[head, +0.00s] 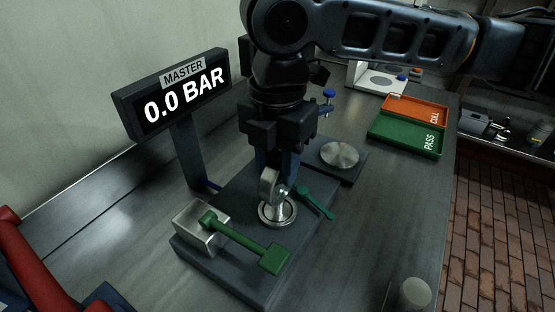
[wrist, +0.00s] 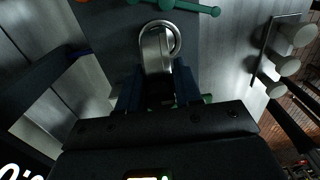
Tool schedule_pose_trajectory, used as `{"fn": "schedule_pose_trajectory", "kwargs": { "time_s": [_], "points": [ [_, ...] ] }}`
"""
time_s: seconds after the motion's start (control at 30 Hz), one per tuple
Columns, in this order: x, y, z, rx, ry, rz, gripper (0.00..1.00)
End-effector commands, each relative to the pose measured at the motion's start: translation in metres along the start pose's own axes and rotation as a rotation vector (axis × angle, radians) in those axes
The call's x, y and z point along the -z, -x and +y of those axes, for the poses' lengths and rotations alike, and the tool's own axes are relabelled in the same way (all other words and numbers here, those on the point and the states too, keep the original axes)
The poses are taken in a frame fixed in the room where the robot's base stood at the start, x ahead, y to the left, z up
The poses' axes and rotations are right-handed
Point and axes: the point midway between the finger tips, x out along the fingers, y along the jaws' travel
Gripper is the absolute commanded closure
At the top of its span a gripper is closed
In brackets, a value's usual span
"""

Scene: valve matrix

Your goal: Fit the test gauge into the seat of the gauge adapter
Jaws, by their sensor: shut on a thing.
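The test gauge (head: 268,186) is a small silver disc on a short stem, held upright below my gripper (head: 277,168). My gripper is shut on it. The gauge adapter's seat (head: 277,215) is a round metal ring on the dark base block, right under the gauge. The gauge's lower end is at the ring; I cannot tell whether it is inside or just above. In the wrist view the gauge (wrist: 154,50) sits between the blue fingers of my gripper (wrist: 158,88), overlapping the ring (wrist: 174,36). The gauge's face is not visible.
A green lever (head: 245,240) on a metal block lies left of the seat, and a smaller green lever (head: 315,202) right. The MASTER display (head: 180,98) reads 0.0 BAR. A metal disc (head: 340,155) lies behind. Orange CULL (head: 415,107) and green PASS (head: 404,136) trays stand back right.

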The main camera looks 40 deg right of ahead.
Motion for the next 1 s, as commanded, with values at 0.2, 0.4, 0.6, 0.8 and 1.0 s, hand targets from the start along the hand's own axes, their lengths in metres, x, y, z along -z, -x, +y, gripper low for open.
{"fn": "schedule_pose_trajectory", "kwargs": {
  "time_s": [0.2, 0.4, 0.6, 0.8, 1.0],
  "points": [
    [0.0, -0.003, 0.0, 0.0, 0.0, -0.001, 0.64],
    [0.0, -0.003, 0.0, 0.0, 0.0, 0.0, 0.45],
    [0.0, -0.002, 0.0, 0.0, 0.0, 0.0, 0.4],
    [0.0, 0.004, 0.0, 0.0, 0.0, 0.0, 0.4],
    [0.0, 0.036, 0.001, -0.003, 0.001, -0.001, 0.4]
  ]
}}
